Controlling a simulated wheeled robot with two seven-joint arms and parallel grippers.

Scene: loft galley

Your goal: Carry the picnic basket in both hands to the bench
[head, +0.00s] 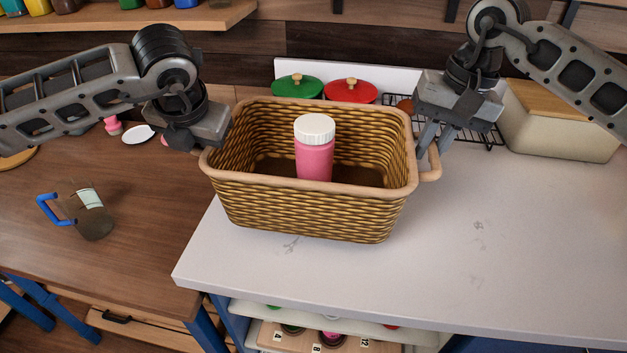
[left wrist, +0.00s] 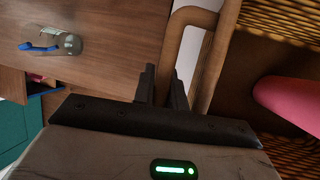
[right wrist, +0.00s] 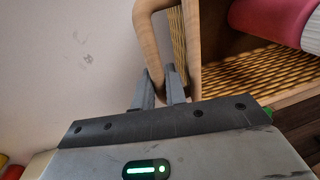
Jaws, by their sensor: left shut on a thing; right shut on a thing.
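The woven picnic basket (head: 310,215) is upright at the left end of the pale counter (head: 520,240); I cannot tell whether its base touches the counter. A pink bottle with a white lid (head: 314,158) stands inside it. My right gripper (head: 433,140) is shut on the basket's right handle (head: 432,165); the right wrist view shows this handle (right wrist: 145,40) between the fingers. My left gripper (left wrist: 165,88) is shut on the left handle (left wrist: 172,45), which is mostly hidden in the head view. A wooden-topped bench (head: 140,230) with blue legs is at the left.
A glass jug with a blue handle (head: 90,215) stands on the wooden top. Behind the basket are a green-lidded pot (head: 297,87), a red-lidded pot (head: 350,90) and a wire rack (head: 480,132). A cream bin (head: 560,130) stands at the right. The counter's front right is clear.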

